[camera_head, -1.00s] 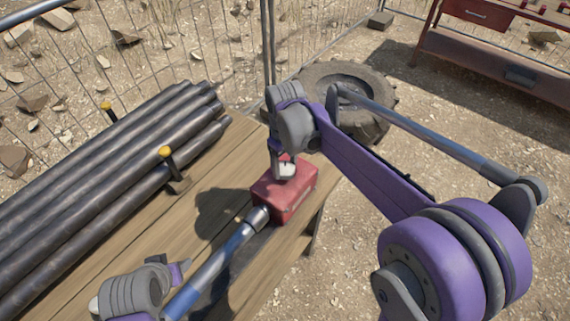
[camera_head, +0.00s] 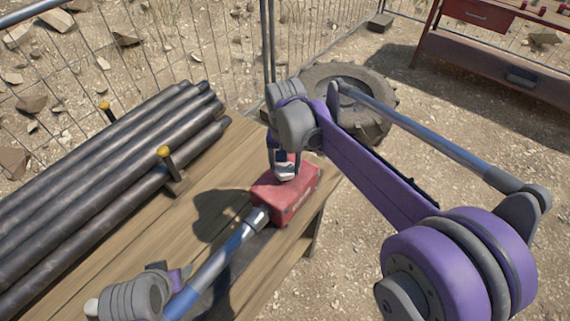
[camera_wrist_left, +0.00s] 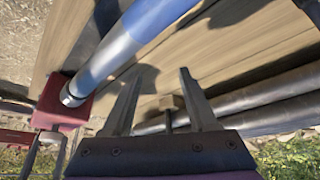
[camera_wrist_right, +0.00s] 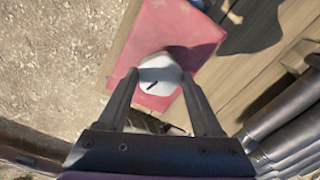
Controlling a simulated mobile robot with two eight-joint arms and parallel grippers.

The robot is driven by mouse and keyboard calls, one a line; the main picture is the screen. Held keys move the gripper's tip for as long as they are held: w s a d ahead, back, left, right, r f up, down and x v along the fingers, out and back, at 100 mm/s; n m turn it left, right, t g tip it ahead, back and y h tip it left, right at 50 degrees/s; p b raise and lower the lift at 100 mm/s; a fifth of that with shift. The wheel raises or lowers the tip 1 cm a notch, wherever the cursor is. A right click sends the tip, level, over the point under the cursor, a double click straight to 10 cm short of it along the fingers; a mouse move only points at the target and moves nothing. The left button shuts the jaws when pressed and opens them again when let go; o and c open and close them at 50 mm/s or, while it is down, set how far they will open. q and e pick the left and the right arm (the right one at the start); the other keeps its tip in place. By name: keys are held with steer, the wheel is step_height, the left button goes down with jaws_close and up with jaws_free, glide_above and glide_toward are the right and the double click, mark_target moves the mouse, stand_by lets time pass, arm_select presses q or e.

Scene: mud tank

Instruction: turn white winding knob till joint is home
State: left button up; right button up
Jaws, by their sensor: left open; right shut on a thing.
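The white winding knob (camera_wrist_right: 158,74) sits on top of the red box (camera_wrist_right: 160,22). It has a dark mark on its face. In the head view the knob (camera_head: 285,171) shows just under my right gripper (camera_head: 283,158), which points down over the red box (camera_head: 290,192). My right gripper (camera_wrist_right: 160,85) is shut on the knob, one finger on each side. A blue and grey pipe (camera_head: 222,257) runs into the near side of the red box; its joint end is a bright metal collar (camera_head: 258,218). My left gripper (camera_wrist_left: 155,100) is open and empty above the bench, beside the pipe (camera_wrist_left: 130,40).
Several dark pipes (camera_head: 110,180) lie on the left of the wooden bench (camera_head: 150,248), held by yellow-topped stakes (camera_head: 165,156). A tyre (camera_head: 372,115) lies beyond the bench. A wire fence stands behind. A red workbench (camera_head: 480,60) is at the far right.

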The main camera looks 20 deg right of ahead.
mark_target(285, 168)
steer(key=m, duration=0.4)
steer(key=shift+m, duration=1.9)
steer(key=o, duration=1.4)
step_height(285, 168, up, 11)
steer(key=shift+f, duration=0.1)
